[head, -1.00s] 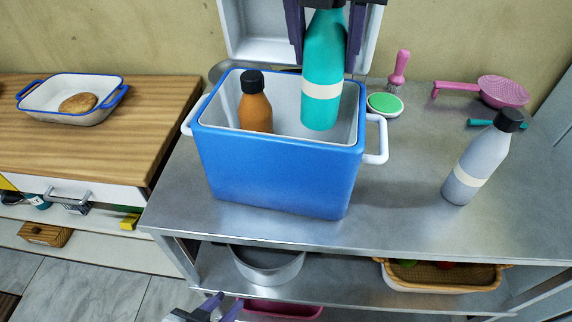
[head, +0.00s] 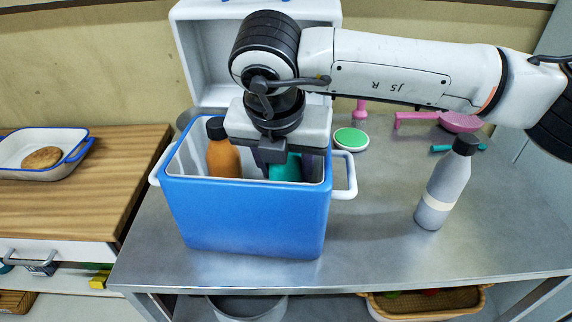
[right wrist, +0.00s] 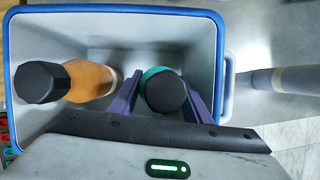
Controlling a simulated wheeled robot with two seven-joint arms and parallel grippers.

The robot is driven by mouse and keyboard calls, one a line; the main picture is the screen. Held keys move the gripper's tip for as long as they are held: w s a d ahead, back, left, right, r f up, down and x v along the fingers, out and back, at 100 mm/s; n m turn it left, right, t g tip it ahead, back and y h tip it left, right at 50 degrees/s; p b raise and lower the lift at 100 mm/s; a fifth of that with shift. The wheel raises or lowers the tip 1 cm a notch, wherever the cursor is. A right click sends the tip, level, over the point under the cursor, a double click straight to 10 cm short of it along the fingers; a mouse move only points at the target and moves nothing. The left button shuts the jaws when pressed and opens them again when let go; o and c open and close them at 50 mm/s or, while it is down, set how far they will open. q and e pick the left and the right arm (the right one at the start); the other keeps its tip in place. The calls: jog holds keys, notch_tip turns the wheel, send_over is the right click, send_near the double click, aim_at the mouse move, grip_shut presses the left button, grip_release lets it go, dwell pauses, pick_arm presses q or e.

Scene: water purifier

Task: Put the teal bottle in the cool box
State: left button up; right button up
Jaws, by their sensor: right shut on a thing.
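The blue cool box (head: 245,215) stands on the metal table with its white lid open behind it. The teal bottle (head: 287,168) is inside the box on its right side, mostly hidden by the front wall and my gripper. My right gripper (head: 275,160) reaches down into the box and is shut on the bottle. In the right wrist view the bottle's black cap (right wrist: 165,92) sits between the two purple fingers. An orange bottle (head: 222,155) with a black cap stands in the left of the box. My left gripper is not in view now.
A grey bottle (head: 446,185) stands on the table (head: 385,255) to the right. A green-topped round item (head: 350,139) and pink utensils (head: 460,122) lie behind. A white dish (head: 70,160) with a bread roll is on the wooden counter at left.

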jog(key=o, duration=1)
jog(key=v, duration=1.2)
jog(key=shift+b, duration=0.35)
